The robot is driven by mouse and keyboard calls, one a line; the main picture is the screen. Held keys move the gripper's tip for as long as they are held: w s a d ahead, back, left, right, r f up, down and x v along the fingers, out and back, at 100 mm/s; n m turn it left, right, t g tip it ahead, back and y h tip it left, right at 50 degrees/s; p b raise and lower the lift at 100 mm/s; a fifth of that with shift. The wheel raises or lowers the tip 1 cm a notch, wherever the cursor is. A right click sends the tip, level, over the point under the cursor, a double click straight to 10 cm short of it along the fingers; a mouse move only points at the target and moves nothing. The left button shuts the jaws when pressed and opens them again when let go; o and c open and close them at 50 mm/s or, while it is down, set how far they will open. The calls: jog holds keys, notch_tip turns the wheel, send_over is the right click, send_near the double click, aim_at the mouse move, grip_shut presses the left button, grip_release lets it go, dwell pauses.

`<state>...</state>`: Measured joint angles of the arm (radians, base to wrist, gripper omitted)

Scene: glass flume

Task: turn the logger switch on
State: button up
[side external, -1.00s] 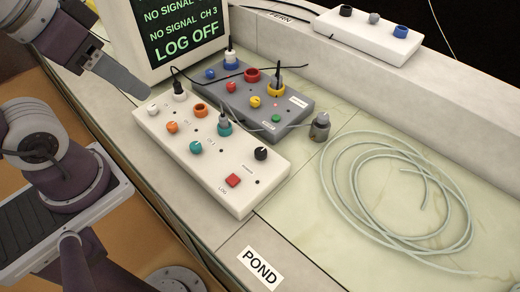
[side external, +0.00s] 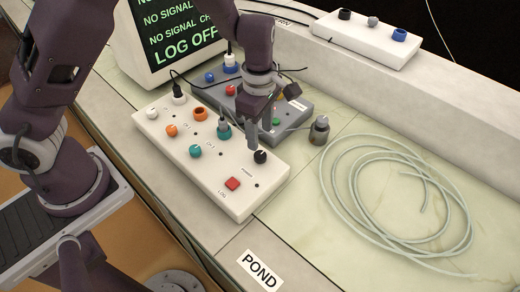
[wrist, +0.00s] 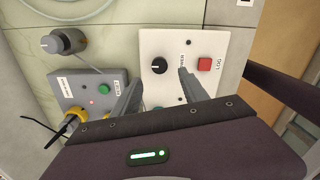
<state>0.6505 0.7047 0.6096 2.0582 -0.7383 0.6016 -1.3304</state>
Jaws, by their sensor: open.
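The monitor (side external: 138,52) reads LOG OFF. My gripper (side external: 253,143) is open, pointing down at the black knob end of the white box. In the wrist view its two fingers (wrist: 159,82) are apart, with the knob showing between and just beyond the tips. The right fingertip appears between knob and red button. I cannot tell whether anything is touched.
A grey box (side external: 287,118) with coloured knobs and plugged cables sits behind the white box. A further white box (side external: 380,42) is on the back ledge. The POND label (side external: 260,268) is in front.

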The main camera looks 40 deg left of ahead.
aim_at(260, 155)
notch_tip(260, 155, down, 8)
jog(key=shift+a+r, duration=0.1)
jog(key=shift+r, duration=0.05)
jog(key=shift+c, duration=0.4)
grip_shut()
